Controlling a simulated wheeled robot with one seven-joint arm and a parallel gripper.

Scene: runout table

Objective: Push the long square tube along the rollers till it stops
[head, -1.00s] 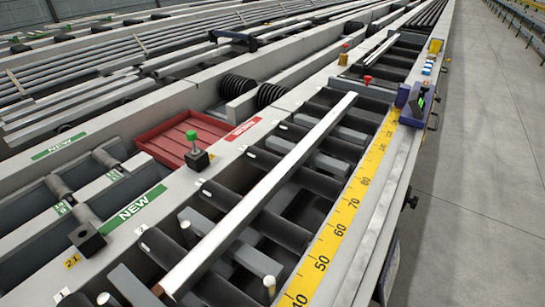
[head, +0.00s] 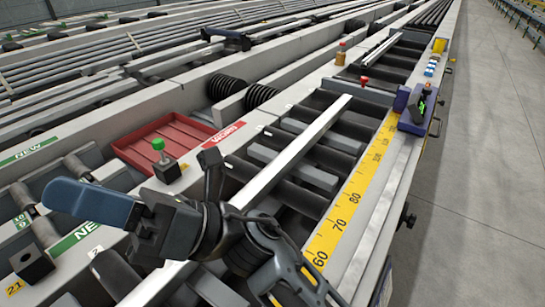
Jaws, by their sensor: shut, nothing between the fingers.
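The long square tube (head: 297,150) is pale metal and lies lengthwise on the dark rollers (head: 262,187). Its far end lies short of a dark crosspiece near a red knob (head: 364,81). My gripper (head: 211,160) shows in the lower left as a dark finger shape pointing up, with its fingers together and nothing held. It is just left of the tube in the picture. My arm crosses over the tube's near part and hides some of it. I cannot tell whether the gripper touches the tube.
A yellow scale (head: 344,210) runs along the right rail, with a blue device (head: 413,110) farther up. Grey floor (head: 480,170) is clear at the right.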

